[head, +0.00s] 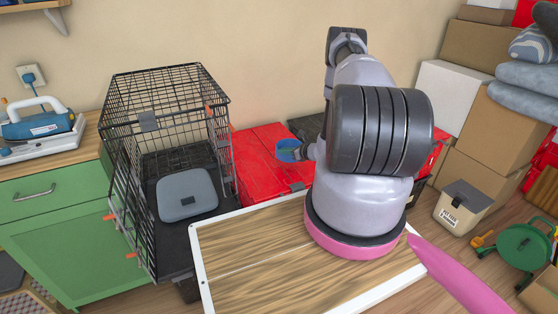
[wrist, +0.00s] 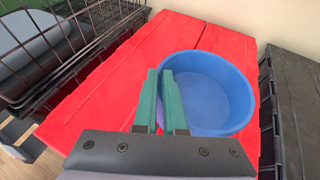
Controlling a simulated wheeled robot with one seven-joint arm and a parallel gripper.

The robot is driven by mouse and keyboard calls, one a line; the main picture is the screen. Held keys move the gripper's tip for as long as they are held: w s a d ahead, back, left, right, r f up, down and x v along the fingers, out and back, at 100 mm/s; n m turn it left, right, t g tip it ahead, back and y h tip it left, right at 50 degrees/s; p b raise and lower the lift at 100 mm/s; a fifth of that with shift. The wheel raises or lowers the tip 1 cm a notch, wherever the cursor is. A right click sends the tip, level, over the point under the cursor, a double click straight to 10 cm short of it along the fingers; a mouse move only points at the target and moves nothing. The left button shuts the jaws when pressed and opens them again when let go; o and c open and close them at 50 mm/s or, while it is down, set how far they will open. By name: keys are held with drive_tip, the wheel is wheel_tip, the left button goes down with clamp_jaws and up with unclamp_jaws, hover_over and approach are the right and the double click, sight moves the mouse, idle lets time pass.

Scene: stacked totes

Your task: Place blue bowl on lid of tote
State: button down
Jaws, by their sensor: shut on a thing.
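The blue bowl (wrist: 215,92) is held upright in my gripper (wrist: 167,78), whose green fingers are shut on the bowl's left rim in the wrist view. In the head view the bowl (head: 288,150) shows small beside my arm, over the red tote lid. The red tote lid (wrist: 110,85) lies below the bowl, with a seam across it; it also shows in the head view (head: 262,165). I cannot tell whether the bowl's base touches the lid. My gripper is mostly hidden behind my arm in the head view.
A black wire crate (head: 165,110) with a grey cushion (head: 187,195) stands left of the red tote. A dark tote (wrist: 295,100) lies to the right of it. A white-edged wooden table (head: 265,265) is in front. Cardboard boxes (head: 480,125) are stacked at the right.

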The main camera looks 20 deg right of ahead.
drive_tip(key=shift+f, duration=3.1)
drive_tip(key=c, duration=1)
unclamp_jaws()
drive_tip(key=shift+f, duration=0.1)
